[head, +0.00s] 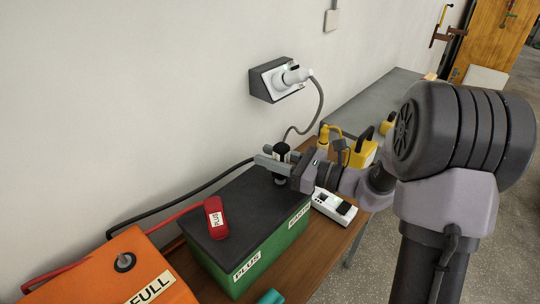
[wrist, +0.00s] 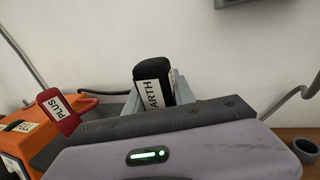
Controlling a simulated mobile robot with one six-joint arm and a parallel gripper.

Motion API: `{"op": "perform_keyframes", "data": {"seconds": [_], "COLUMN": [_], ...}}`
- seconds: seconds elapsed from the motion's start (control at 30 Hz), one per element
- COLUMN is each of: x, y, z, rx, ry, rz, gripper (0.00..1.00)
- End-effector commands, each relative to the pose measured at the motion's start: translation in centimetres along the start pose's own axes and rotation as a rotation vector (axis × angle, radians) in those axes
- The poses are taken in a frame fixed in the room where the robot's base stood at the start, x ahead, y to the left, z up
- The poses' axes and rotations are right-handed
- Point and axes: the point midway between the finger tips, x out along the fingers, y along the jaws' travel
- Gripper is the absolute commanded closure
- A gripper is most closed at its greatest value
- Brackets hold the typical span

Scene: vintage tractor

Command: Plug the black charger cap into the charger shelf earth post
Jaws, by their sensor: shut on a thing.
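My gripper (head: 274,159) is shut on the black charger cap (head: 281,153), over the far right end of the green battery (head: 264,245). In the wrist view the cap (wrist: 153,84) stands slightly tilted between the fingers, with a white EARTH label. Its lower end is close to the battery top; I cannot tell whether it touches. A black cable (head: 178,190) runs from near the cap toward the orange charger (head: 150,285). I cannot make out the charger shelf earth post.
The red PLUS cap (head: 215,218) is on the battery's near left end. A white meter (head: 333,207) lies right of the battery on the wooden bench (head: 318,264). Yellow items (head: 362,154) stand behind my wrist. A wall socket (head: 268,85) with a white plug is above.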

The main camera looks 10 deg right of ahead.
Motion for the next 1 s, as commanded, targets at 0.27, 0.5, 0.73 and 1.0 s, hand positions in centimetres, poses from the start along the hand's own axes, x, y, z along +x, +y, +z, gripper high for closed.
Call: {"op": "perform_keyframes", "data": {"seconds": [0.27, 0.5, 0.73, 1.0], "x": [0.0, 0.0, 0.0, 0.0], "y": [0.0, 0.0, 0.0, 0.0], "z": [-0.8, -1.4, -1.8, -1.8], "rx": [0.000, 0.000, 0.000, 0.000], "ry": [0.000, 0.000, 0.000, 0.000], "rz": [0.000, 0.000, 0.000, 0.000], "gripper": [1.00, 1.00, 0.64, 0.44]}}
